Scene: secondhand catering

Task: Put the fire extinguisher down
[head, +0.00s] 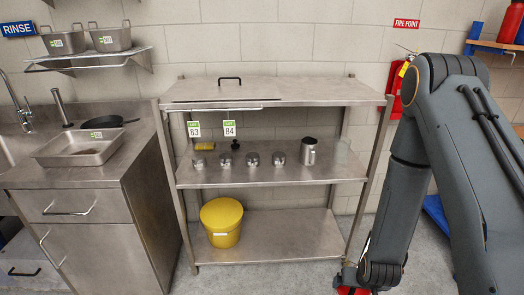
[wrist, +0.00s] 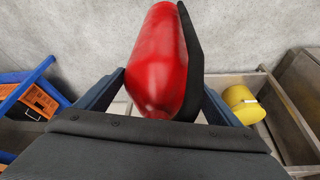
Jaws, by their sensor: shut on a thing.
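My gripper (wrist: 160,82) is shut on a red fire extinguisher (wrist: 162,58), with one finger on each side of its body. A black hose or strip runs along the extinguisher's right side. Grey floor shows behind it in the wrist view; I cannot tell whether it touches the floor. In the head view, only a bit of the red extinguisher (head: 350,290) shows at the bottom edge, below my arm. The gripper's fingers are not clear there.
A steel shelf unit (head: 270,180) stands left of my arm, with a yellow bucket (head: 222,222) on its bottom shelf. A red item with a yellow tag (head: 397,82) hangs under the fire point sign (head: 406,23). A blue rack (wrist: 42,75) with orange crates stands at left in the wrist view.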

